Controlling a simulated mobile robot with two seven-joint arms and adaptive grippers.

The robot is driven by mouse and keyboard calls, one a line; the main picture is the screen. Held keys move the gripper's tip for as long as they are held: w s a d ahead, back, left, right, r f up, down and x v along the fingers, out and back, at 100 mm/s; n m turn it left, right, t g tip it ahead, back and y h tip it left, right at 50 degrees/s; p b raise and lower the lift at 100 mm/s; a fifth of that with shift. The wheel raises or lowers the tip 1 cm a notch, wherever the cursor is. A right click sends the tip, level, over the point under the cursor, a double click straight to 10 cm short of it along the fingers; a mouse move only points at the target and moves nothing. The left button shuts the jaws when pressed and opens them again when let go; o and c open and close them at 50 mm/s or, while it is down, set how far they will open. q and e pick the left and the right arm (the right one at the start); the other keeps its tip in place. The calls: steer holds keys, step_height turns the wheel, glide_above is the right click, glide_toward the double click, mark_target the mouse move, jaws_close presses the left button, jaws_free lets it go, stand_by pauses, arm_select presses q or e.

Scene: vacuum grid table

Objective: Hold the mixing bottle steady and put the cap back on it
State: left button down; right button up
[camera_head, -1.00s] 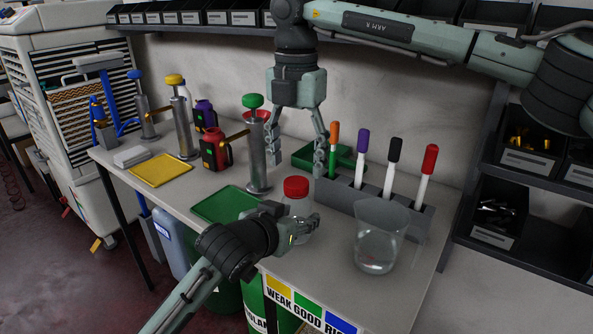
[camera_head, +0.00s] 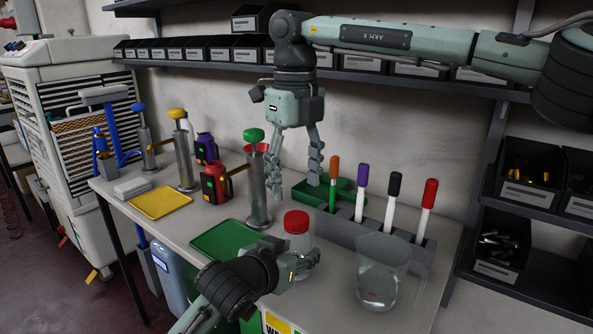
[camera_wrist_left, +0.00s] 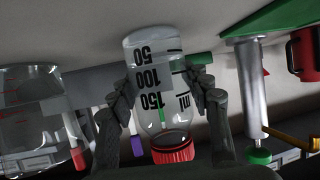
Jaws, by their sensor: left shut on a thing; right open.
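The clear mixing bottle (camera_head: 298,243) stands upright near the table's front edge. The red cap (camera_head: 296,222) sits on its top; how tightly it is seated cannot be told. My left gripper (camera_head: 306,262) is shut around the bottle's body. In the left wrist view, which is upside down, its fingers lie on both sides of the bottle (camera_wrist_left: 155,90), with the red cap (camera_wrist_left: 173,149) at the neck. My right gripper (camera_head: 295,188) is open and empty, pointing down, above and behind the cap in the picture.
A clear beaker (camera_head: 380,285) is at the right front. A green tray (camera_head: 225,240) and a green-topped pump (camera_head: 259,190) are to the left. A green bin (camera_head: 345,188) lies behind.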

mark_target(297, 216)
steer(key=n, duration=0.3)
steer(key=r+n, duration=0.1)
steer(key=n, duration=0.3)
steer(key=shift+d+r, duration=0.1)
steer(key=shift+r, duration=0.05)
steer(key=shift+f, duration=4.05)
steer(key=shift+c, duration=0.3)
steer(key=c, duration=1.2)
steer(key=o, duration=1.4)
steer(key=shift+c, duration=0.2)
step_height(297, 216, up, 12)
